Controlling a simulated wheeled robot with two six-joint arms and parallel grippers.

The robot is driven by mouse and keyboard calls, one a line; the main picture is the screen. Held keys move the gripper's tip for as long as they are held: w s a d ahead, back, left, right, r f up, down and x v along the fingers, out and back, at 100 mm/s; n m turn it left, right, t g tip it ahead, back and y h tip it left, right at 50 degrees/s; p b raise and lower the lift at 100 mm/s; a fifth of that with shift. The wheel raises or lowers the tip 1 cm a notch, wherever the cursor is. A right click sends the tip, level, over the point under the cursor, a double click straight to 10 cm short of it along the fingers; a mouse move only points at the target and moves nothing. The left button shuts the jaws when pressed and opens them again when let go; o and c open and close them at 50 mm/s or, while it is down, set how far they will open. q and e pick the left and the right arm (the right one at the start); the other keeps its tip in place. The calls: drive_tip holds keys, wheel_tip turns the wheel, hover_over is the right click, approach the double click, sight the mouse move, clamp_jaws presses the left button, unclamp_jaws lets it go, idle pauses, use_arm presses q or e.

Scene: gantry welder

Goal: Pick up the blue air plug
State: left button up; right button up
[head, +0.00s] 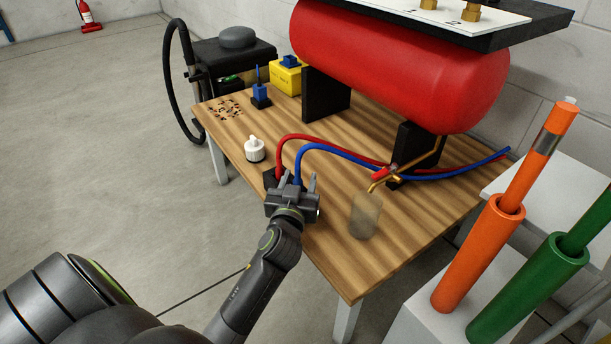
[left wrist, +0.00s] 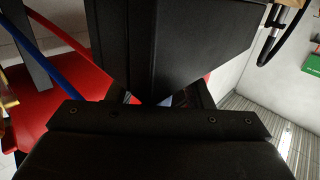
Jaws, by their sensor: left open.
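A small blue plug-like piece with a thin upright stem (head: 261,91) stands in a black base at the back left of the wooden table. I cannot tell for sure whether it is the air plug. A blue hose (head: 325,149) and a red hose arch down behind my left gripper (head: 293,184), and their ends are hidden there. My left gripper is open at the table's front edge, next to a black block (head: 269,178). In the left wrist view, a large black block (left wrist: 185,40) fills the space ahead of the jaws, with a sliver of blue below it. My right gripper is out of view.
A red tank (head: 400,70) stands on black supports over the table (head: 385,245). A white cap-like piece (head: 255,149), a cloudy jar (head: 365,215) and a brass torch (head: 382,180) are nearby. Orange and green tubes (head: 480,253) stand at right. The floor at left is clear.

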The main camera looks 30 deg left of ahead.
use_arm(q)
drive_tip(key=shift+w+a, duration=0.1)
drive_tip(key=shift+w, duration=0.1)
drive_tip(key=shift+s+r, duration=0.15)
drive_tip(key=shift+s, duration=0.05)
drive_tip(key=shift+c, duration=0.5)
clamp_jaws()
